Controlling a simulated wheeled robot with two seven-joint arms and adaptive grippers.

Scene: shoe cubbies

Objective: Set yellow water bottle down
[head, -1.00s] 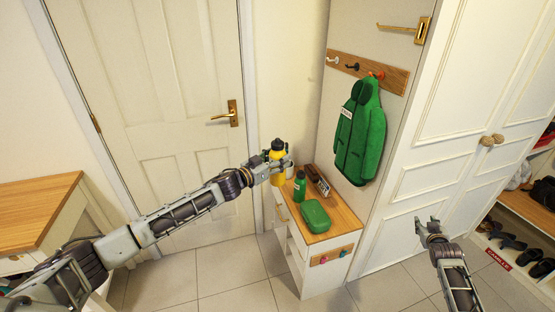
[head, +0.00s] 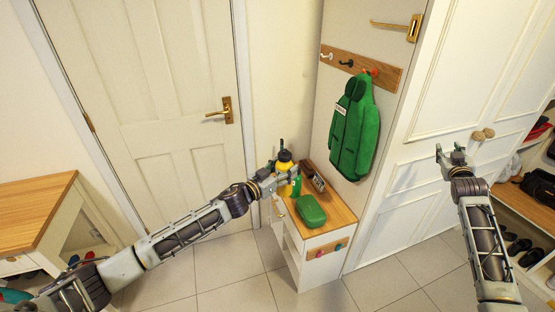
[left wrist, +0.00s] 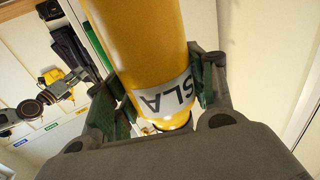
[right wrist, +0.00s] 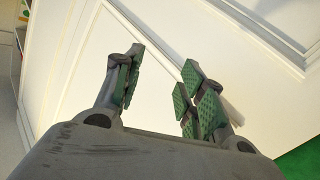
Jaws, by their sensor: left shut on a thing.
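The yellow water bottle (head: 284,162) has a black cap and is upright at the back left end of the small wooden-topped cabinet (head: 335,212). My left gripper (head: 287,178) is shut around it. In the left wrist view the bottle (left wrist: 140,45) lies between the green-padded fingers (left wrist: 165,90), with lettering on a pale label. Whether its base touches the cabinet top is hidden. My right gripper (head: 453,152) is open and empty in front of the white wardrobe doors; its parted fingers show in the right wrist view (right wrist: 160,85).
A green case (head: 311,211) lies on the cabinet top. A green bottle (head: 296,187) and a brown brush-like item (head: 308,170) stand close to the gripper. A green jacket (head: 355,125) hangs above. Shoe shelves (head: 515,215) are at right.

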